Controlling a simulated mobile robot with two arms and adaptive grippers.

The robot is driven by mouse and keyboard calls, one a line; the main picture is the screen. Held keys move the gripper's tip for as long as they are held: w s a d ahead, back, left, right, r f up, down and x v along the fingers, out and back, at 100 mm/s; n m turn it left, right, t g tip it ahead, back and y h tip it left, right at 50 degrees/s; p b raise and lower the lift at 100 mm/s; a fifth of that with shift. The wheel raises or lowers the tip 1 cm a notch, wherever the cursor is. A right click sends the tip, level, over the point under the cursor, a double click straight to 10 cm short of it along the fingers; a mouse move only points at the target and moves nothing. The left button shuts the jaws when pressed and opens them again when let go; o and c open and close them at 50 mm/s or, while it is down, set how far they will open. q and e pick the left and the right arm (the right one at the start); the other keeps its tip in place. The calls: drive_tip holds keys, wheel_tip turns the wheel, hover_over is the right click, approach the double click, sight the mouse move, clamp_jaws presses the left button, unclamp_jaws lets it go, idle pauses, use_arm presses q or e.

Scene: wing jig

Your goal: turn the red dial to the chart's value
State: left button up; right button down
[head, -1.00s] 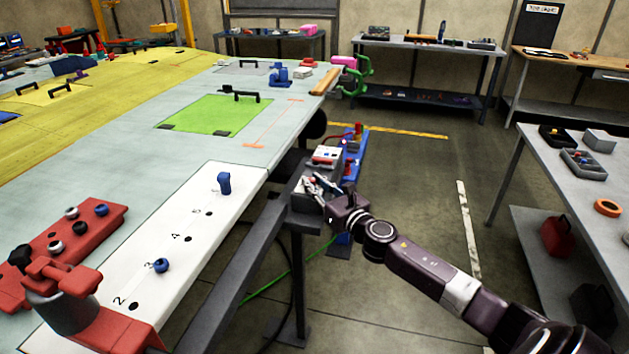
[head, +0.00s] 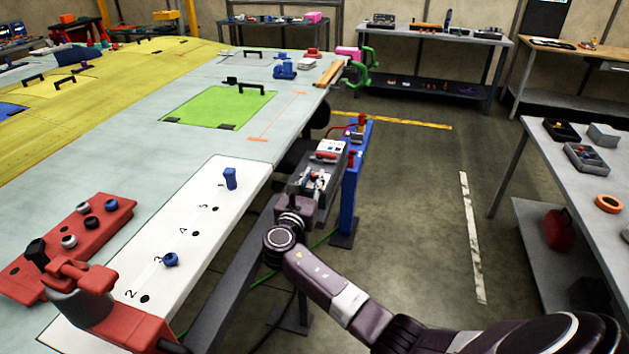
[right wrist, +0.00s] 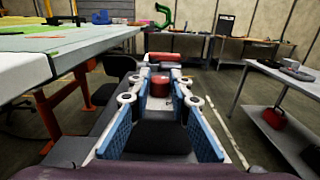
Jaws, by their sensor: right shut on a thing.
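The red dial (right wrist: 160,86) is a short round red knob, seen in the right wrist view between the fingertips of my right gripper (right wrist: 160,95). The blue-padded fingers are on either side of it and closed on it. In the head view my right gripper (head: 313,182) is at the near end of a grey box with a white panel (head: 331,147), and it hides the dial there. A dark board (head: 546,16), perhaps the chart, is cut off at the top right; its writing cannot be read. My left gripper is not in view.
A long table (head: 130,150) with a white numbered strip (head: 190,225) runs along the left, beside my right arm. A red clamp fixture (head: 85,280) stands at its near end. A blue post (head: 351,195) is just right of the box.

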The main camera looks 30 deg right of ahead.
sight(313, 183)
drive_tip(key=shift+w+a+m+g+h+b, duration=0.1)
drive_tip(key=shift+m+g+h+b, duration=0.3)
drive_tip(key=shift+m+g+h, duration=0.25)
drive_tip(key=shift+r+m+g, duration=0.1)
drive_tip(key=shift+m+g, duration=0.15)
drive_tip(key=shift+g, duration=0.1)
drive_tip(key=c, duration=1.8)
unclamp_jaws()
drive_tip(key=shift+o, duration=0.2)
wheel_tip(313, 183, up, 10)
